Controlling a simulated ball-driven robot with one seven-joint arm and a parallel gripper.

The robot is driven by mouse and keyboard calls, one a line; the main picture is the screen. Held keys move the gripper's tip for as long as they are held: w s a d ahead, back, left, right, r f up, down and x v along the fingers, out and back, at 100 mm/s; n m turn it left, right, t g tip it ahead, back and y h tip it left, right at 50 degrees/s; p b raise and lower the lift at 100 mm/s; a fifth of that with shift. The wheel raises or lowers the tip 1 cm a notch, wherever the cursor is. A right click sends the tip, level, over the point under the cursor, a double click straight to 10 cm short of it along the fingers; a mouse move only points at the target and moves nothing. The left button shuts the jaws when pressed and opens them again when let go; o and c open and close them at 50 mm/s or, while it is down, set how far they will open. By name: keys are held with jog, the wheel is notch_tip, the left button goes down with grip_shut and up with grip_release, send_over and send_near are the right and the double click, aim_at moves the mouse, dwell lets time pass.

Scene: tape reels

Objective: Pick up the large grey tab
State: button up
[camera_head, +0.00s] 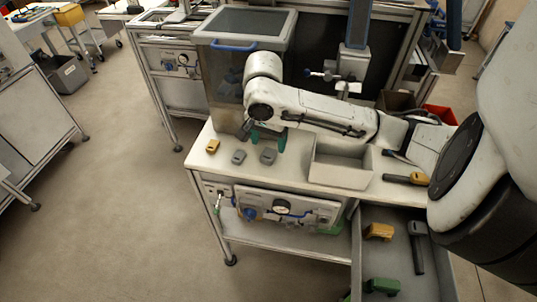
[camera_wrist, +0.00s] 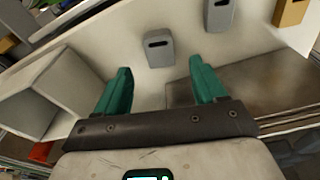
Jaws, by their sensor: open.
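Two grey tabs with a dark slot lie flat on the light bench top. One grey tab (camera_head: 268,155) is nearer the bin; in the wrist view it (camera_wrist: 158,47) lies ahead of the gap between my fingertips. The other grey tab (camera_head: 239,156) lies to its left and shows at the top of the wrist view (camera_wrist: 219,14). I cannot tell for sure which is larger. My gripper (camera_head: 267,140) has teal fingers, open and empty in the wrist view (camera_wrist: 160,66), above the bench behind the tabs.
A yellow tab (camera_head: 213,146) lies at the bench's left end. A pale open bin (camera_head: 341,172) stands right of the tabs. A yellow-and-black item (camera_head: 405,178) lies further right. A clear-sided box (camera_head: 226,75) stands behind. An open drawer (camera_head: 397,260) below holds several items.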

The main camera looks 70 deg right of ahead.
aim_at(268, 154)
jog(key=shift+f, duration=2.25)
jog(key=c, duration=1.1)
jog(key=shift+w+r+p, duration=0.1)
jog(key=shift+r+p, duration=0.05)
jog(key=shift+p, duration=0.25)
